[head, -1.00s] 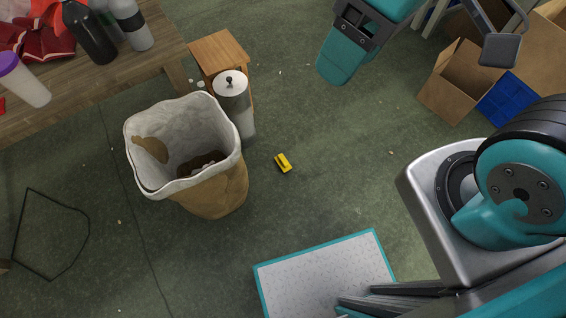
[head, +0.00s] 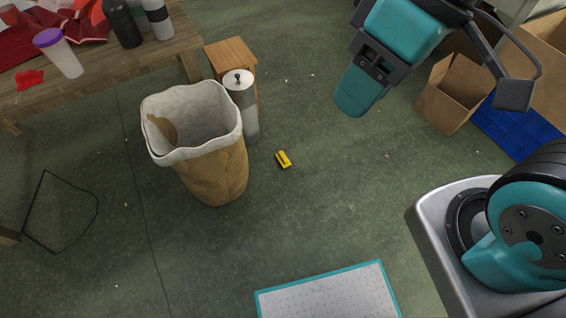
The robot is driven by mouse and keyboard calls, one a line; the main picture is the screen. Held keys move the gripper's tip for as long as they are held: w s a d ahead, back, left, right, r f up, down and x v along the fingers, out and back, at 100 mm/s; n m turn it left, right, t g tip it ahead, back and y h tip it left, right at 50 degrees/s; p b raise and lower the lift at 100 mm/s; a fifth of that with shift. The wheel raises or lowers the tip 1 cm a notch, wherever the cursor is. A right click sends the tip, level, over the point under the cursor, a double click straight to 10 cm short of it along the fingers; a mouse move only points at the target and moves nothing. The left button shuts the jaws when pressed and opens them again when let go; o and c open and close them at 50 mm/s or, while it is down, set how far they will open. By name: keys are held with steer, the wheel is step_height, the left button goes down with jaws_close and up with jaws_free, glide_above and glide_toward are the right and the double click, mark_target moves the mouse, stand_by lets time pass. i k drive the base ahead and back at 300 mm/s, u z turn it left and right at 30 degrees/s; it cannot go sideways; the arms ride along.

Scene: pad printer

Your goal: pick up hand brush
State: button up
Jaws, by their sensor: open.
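A small yellow object with a dark part, which I take to be the hand brush (head: 283,159), lies on the green floor in the middle of the head view. It is too small to make out bristles. My gripper (head: 432,104) is at the upper right of the head view, apart from the brush and higher up.
A bin with a white liner (head: 216,155) and a grey cylinder (head: 243,108) stand left of the brush. A wooden table (head: 110,75) is at upper left. A white mat with teal edge (head: 330,298) lies below. Cardboard boxes (head: 440,105) are at right.

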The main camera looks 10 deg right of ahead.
mark_target(282, 158)
steer(key=u, duration=0.35)
steer(key=i, duration=1.35)
steer(key=u, duration=0.25)
